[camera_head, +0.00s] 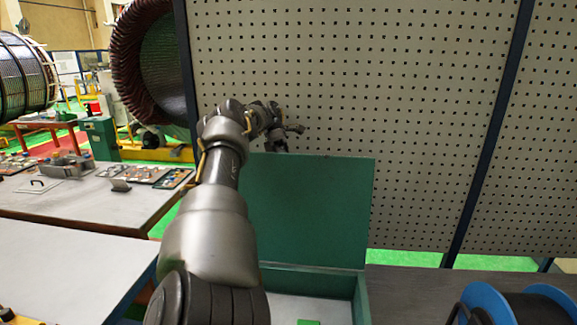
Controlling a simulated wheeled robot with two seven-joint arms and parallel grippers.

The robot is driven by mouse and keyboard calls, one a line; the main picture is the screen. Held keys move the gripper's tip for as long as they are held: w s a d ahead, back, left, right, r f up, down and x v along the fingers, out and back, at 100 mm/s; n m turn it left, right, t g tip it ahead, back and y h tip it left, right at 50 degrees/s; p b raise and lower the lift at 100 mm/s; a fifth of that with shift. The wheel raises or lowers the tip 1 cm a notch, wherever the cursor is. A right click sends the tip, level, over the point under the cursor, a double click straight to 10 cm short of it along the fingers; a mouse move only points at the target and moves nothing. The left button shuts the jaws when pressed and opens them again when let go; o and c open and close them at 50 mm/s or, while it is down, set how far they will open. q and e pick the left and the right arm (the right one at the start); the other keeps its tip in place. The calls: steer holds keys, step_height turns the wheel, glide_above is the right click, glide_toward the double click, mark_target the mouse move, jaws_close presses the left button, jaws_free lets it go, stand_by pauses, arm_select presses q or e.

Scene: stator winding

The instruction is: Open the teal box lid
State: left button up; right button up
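The teal box (361,300) stands at the bottom centre, and its pale inside floor shows. Its teal lid (318,210) is raised and stands roughly upright at the back of the box. My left arm comes up from the bottom, left of centre, and covers the left part of the box and lid. My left gripper (290,138) is at the lid's top edge, with its fingers apart and nothing seen between them. I cannot tell whether it touches the lid. My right gripper is out of view.
A small green object (308,322) lies in the box. A perforated panel (430,120) stands behind the lid. A blue spool (490,300) is at the lower right. A grey table (75,205) with parts and tools is on the left.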

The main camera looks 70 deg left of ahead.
arm_select(q)
steer(key=shift+o, duration=0.7)
steer(key=shift+w+a+f, duration=0.15)
steer(key=shift+a+f, duration=0.15)
steer(key=shift+r, duration=0.3)
steer(key=shift+r, duration=0.15)
